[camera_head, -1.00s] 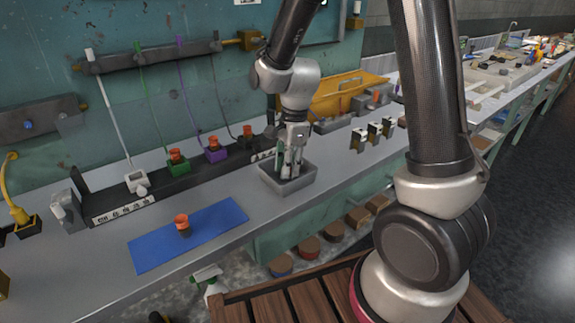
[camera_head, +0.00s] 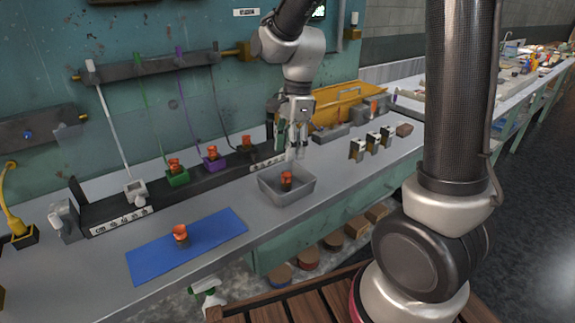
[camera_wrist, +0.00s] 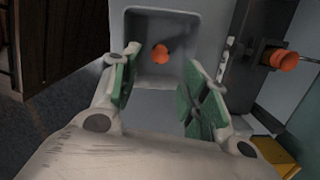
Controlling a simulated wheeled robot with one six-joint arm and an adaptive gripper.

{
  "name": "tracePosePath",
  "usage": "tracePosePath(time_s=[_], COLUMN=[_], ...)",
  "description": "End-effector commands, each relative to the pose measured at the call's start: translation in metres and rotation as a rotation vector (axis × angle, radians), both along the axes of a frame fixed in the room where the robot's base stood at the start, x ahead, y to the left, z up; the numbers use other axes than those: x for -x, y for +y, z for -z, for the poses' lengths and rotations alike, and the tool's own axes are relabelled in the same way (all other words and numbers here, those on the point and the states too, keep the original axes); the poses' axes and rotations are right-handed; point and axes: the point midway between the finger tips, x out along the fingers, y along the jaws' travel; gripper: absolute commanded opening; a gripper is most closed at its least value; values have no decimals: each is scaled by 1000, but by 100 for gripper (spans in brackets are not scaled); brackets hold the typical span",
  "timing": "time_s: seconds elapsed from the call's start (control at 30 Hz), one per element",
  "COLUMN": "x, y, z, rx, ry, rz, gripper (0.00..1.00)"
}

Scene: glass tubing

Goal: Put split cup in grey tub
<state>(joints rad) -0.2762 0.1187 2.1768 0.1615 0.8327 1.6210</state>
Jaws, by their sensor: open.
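The grey tub (camera_head: 270,190) stands on the bench, right of the blue mat. A small cup with an orange top and dark lower part (camera_head: 286,180) stands inside the tub; I take it for the split cup, though any split is too small to make out. The wrist view shows the same orange cup (camera_wrist: 160,53) in the tub (camera_wrist: 190,22). My gripper (camera_head: 297,150) is above the bench just behind the tub, apart from the cup. Its green-padded fingers (camera_wrist: 158,90) are spread and empty.
Another orange-topped cup (camera_head: 181,236) stands on the blue mat (camera_head: 150,258). More orange cups sit in green and purple holders on the black rack (camera_head: 110,212). Yellow-and-black blocks (camera_head: 372,142) and a yellow tray (camera_head: 335,108) lie to the right. The bench front has free room.

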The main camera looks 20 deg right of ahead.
Motion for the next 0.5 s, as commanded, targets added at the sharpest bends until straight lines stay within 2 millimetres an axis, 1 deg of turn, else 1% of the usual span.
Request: tracePosePath(time_s=[0.03, 0.13, 0.23, 0.37, 0.47, 0.5], x=[-1, -1, -1, 1, 9, 16], y=[-1, -2, -3, -5, -15, -22], z=[-10, -22, -30, -33, -45, -53], rx=[-1, 0, 0, 0, 0, 2], ry=[-5, -2, -2, -3, -35, -61], rz=[1, 0, 0, -6, -75, -133], gripper=[45, 45, 45, 45, 45, 45])
